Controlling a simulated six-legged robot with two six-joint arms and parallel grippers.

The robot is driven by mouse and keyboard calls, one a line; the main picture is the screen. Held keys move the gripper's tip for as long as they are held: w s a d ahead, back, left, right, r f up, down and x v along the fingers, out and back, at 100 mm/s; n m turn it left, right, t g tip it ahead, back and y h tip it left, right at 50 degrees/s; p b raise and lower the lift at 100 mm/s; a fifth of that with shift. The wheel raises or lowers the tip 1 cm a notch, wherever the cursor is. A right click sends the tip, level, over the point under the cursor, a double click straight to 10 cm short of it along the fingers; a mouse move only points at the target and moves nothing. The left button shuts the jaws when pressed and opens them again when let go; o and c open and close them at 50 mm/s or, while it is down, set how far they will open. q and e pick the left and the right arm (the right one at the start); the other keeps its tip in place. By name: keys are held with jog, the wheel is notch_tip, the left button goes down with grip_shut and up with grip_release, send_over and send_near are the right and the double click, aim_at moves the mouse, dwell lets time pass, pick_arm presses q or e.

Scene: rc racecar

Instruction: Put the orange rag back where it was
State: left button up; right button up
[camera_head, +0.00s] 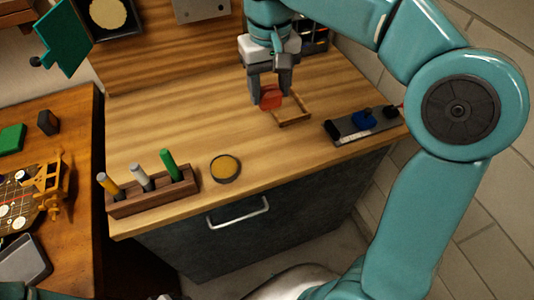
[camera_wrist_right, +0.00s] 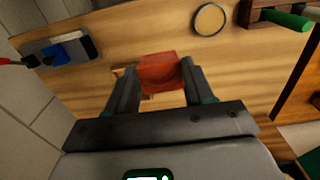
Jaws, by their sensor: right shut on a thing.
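The orange-red rag (camera_head: 270,97) is a small folded block between the fingers of my right gripper (camera_head: 270,90), at the back of the wooden bench. In the right wrist view the rag (camera_wrist_right: 158,70) sits between the fingertips of my right gripper (camera_wrist_right: 155,88), which are shut on it. A small wooden frame-like tray (camera_head: 295,122) lies on the bench just to the right of the rag. In the wrist view the rag and fingers hide most of the tray. Whether the rag touches the bench is unclear. My left gripper is out of view.
A grey holder with a blue item (camera_head: 364,118) lies at the bench's right edge. A wooden rack (camera_head: 150,195) with upright coloured handles and a round tin (camera_head: 225,168) stand near the front. The middle of the bench (camera_head: 190,120) is clear. A cluttered second table (camera_head: 85,130) is at left.

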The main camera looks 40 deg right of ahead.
notch_tip(320, 180, down, 15)
jog(key=shift+a+r+b, duration=0.1)
jog(key=shift+r+b, duration=0.05)
jog(key=shift+b, duration=0.65)
notch_tip(320, 180, down, 4)
jog(key=shift+f, duration=0.4)
